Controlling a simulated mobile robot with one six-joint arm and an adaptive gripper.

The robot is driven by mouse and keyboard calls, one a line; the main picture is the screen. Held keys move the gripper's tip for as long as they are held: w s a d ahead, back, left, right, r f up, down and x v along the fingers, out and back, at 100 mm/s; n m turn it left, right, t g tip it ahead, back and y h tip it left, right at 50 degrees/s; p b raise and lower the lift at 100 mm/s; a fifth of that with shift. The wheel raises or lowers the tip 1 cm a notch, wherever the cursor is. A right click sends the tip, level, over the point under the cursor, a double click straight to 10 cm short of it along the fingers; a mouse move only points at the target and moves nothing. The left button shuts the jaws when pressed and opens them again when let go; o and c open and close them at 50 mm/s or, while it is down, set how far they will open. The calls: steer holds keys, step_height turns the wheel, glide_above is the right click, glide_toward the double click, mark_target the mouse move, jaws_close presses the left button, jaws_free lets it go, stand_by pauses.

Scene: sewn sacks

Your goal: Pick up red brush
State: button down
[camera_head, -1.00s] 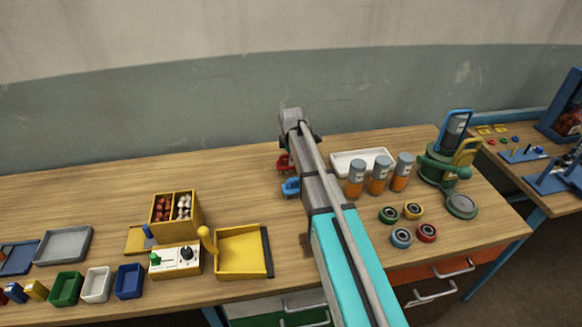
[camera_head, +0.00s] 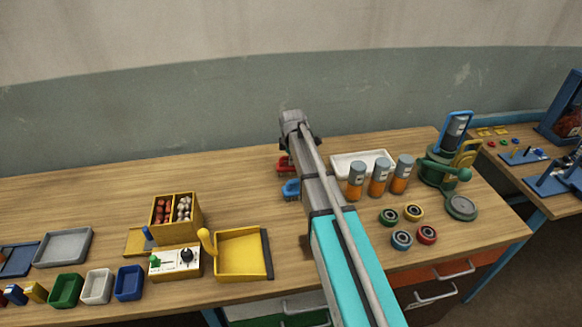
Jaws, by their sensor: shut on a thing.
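The red brush (camera_head: 284,164) is partly in view on the wooden table, just left of my arm and below its wrist. The rest of it is hidden behind my arm. My gripper (camera_head: 297,143) is over the far middle of the table at the brush and is shut on it. My wrist covers most of the fingers, and the grasp itself is hidden. The brush shows no clear gap from the table; I cannot tell whether it is lifted. A blue brush (camera_head: 291,188) lies just nearer, partly behind my arm.
A white tray (camera_head: 345,165) and several orange jars (camera_head: 378,180) stand right of my arm, close to it. Several colored rings (camera_head: 401,239) lie nearer. A yellow dustpan (camera_head: 240,252) and divided box (camera_head: 176,216) are left.

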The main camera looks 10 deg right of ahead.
steer(key=shift+r, duration=0.15)
step_height(320, 180, up, 2)
steer(key=shift+r+p, duration=0.1)
steer(key=shift+p, duration=1.1)
steer(key=s+d+r+p, duration=0.6)
steer(key=s+r+p, duration=0.4)
steer(key=s, duration=0.2)
steer(key=shift+s+r+p, duration=0.25)
steer(key=shift+s+p, duration=0.05)
steer(key=shift+s, duration=0.05)
steer(key=shift+a, duration=0.1)
steer(key=c, duration=1.1)
jaws_free()
jaws_close()
